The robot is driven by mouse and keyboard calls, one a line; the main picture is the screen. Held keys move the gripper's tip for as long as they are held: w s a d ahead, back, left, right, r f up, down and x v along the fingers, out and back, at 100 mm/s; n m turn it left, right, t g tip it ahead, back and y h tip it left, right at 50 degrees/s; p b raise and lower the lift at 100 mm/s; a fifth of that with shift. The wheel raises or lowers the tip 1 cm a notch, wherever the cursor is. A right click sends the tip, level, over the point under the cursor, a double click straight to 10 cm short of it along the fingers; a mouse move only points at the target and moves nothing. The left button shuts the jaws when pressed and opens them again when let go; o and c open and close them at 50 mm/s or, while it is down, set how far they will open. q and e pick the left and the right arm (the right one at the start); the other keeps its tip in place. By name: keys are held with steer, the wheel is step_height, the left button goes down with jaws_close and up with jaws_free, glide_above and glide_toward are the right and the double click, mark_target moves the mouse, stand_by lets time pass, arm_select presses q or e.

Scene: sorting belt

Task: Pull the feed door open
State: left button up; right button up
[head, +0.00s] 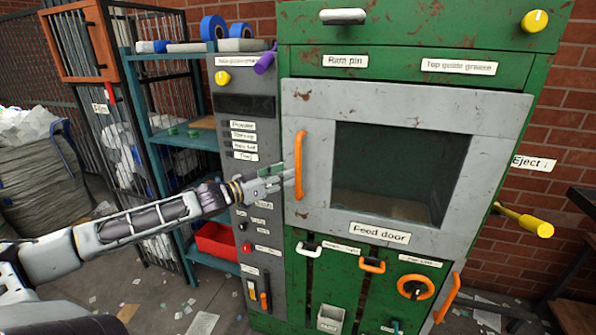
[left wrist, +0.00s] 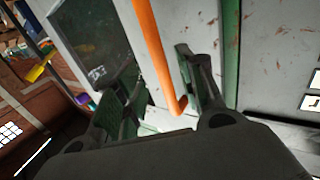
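The feed door (head: 345,222) is a grey panel with a dark window on the green machine, labelled "Feed door". It looks closed. Its upright orange handle (head: 300,165) is on the left side of the door. My left gripper (head: 288,172) is at this handle, coming from the left. In the left wrist view the orange handle (left wrist: 156,50) passes between the two spread fingers of the gripper (left wrist: 162,90), with gaps visible beside it. The fingers are open and not closed on the handle. My right gripper is not in view.
A grey control column (head: 232,125) stands left of the door. Below the door are small levers and an orange ring (head: 415,287). A yellow-ended lever (head: 535,226) sticks out at the right. Shelves with a red bin (head: 215,245) stand at the left. Paper scraps litter the floor.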

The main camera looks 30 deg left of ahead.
arm_select(q)
steer(key=shift+w+d, duration=0.15)
steer(key=shift+w, duration=0.3)
steer(key=shift+b+x, duration=1.55)
steer(key=shift+b, duration=0.3)
steer(key=shift+w+d+b, duration=0.3)
steer(key=shift+w+b, duration=0.25)
steer(key=shift+b, duration=0.1)
steer(key=shift+w+d+b, duration=0.1)
steer(key=shift+w+b, duration=0.45)
steer(key=shift+b, duration=0.15)
jaws_close()
